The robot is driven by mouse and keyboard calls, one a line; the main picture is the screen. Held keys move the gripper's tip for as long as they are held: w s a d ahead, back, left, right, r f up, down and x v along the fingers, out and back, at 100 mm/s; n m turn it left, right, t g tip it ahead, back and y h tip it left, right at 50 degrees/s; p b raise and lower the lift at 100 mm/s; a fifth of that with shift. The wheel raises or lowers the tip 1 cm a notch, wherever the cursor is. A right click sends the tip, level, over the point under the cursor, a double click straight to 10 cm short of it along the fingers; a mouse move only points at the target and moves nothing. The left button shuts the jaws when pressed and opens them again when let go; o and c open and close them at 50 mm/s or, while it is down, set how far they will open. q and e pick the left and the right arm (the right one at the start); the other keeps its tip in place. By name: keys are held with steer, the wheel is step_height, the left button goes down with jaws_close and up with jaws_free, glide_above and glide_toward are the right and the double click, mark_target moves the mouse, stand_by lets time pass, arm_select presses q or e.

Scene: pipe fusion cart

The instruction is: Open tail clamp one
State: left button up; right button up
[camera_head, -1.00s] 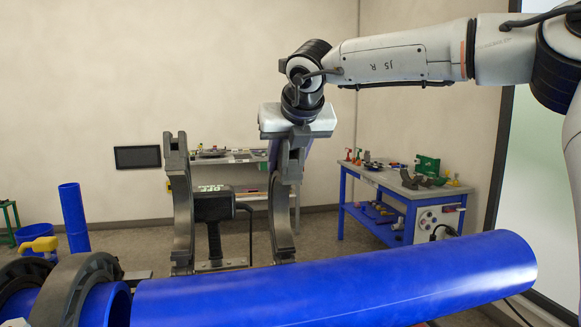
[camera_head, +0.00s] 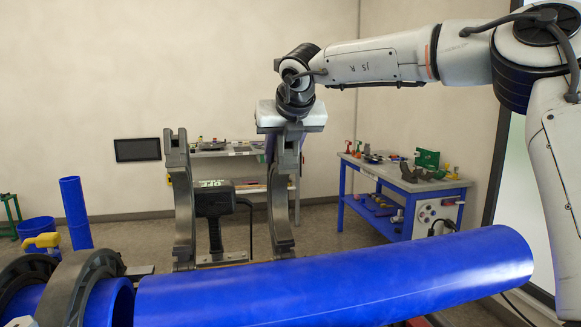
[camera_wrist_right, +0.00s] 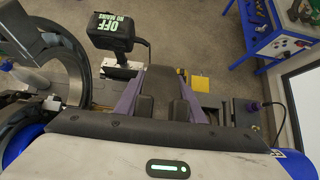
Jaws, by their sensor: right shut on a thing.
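Two dark grey curved clamp halves stand raised behind the long blue pipe (camera_head: 340,285): a left one (camera_head: 181,205) and a right one (camera_head: 279,205). Both look swung up off the pipe and nearly upright. My right gripper (camera_head: 287,143) comes down from above and is shut on the upper end of the right clamp half. In the right wrist view my purple fingers (camera_wrist_right: 163,88) flank its dark end. I cannot tell from markings which clamp is number one. My left gripper is out of view.
Closed dark clamp rings (camera_head: 75,290) surround a shorter blue pipe piece at lower left, with a yellow knob (camera_head: 42,241) beside them. A black box (camera_head: 213,203) stands between the raised halves. A blue workbench (camera_head: 400,195) with tools is at back right.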

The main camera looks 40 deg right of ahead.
steer(key=shift+w+f, duration=0.15)
steer(key=shift+f, duration=0.2)
